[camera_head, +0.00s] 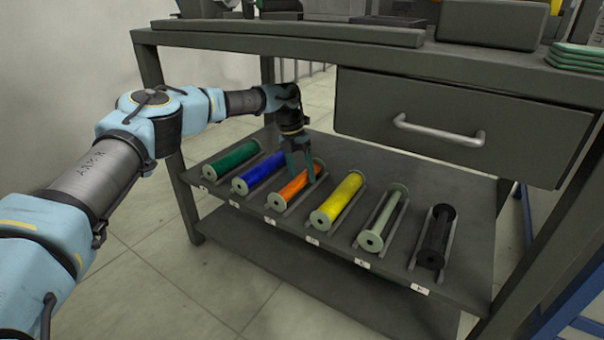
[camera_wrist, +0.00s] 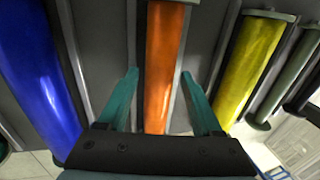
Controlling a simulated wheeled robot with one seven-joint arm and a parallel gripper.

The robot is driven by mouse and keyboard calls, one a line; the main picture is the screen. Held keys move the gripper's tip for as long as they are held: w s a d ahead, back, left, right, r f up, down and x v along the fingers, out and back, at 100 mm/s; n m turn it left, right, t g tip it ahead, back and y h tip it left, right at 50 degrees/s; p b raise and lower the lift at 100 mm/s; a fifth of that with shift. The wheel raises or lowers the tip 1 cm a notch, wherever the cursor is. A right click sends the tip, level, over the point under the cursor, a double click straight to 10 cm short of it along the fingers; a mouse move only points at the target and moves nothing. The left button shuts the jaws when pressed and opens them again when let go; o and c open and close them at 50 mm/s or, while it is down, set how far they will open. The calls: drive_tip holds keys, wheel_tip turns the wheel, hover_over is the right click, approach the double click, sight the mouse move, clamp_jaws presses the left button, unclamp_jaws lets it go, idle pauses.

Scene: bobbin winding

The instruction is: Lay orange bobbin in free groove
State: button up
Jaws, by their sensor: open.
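In the wrist view the open teal fingers (camera_wrist: 158,76) stand on either side of the orange bobbin (camera_wrist: 165,45), with a gap on both sides. I cannot tell how far down the fingers reach. I see no empty groove in the row.
A green bobbin (camera_head: 231,160) lies at the left end. A grey-green spool (camera_head: 382,222) and a black spool (camera_head: 437,237) lie to the right. A drawer with a metal handle (camera_head: 438,130) and the tabletop (camera_head: 300,48) are above the shelf.

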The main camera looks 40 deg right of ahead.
drive_tip(key=p+v, duration=0.1)
drive_tip(key=v, duration=0.6)
drive_tip(key=shift+r+p, duration=0.3)
drive_tip(key=shift+p, duration=0.05)
idle(0.5)
